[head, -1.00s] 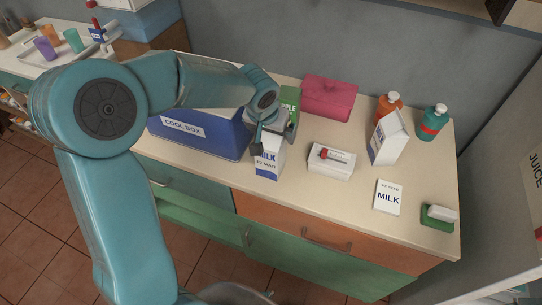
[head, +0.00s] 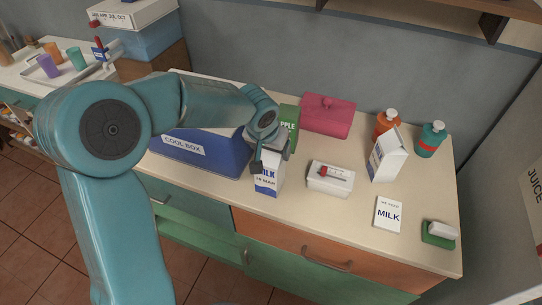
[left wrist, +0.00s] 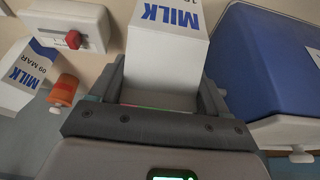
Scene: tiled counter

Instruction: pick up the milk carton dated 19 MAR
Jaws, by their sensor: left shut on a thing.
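A white milk carton (head: 268,182) with blue lettering stands at the counter's front, right of the cool box. Its date ends in MAR; the digits are too small to read surely. My left gripper (head: 270,152) is shut on its upper part; in the left wrist view the carton (left wrist: 170,55) sits between the fingers (left wrist: 160,85). A second carton (head: 388,158) stands at the right, reading 09 MAR in the left wrist view (left wrist: 25,75). My right gripper is not in view.
The blue cool box (head: 205,158) is close on the left. A green carton (head: 288,118) stands just behind my gripper. A white box with a red-ended item (head: 330,178), a pink box (head: 327,115), orange (head: 386,124) and teal (head: 430,140) bottles and a green-white sponge (head: 439,233) are to the right.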

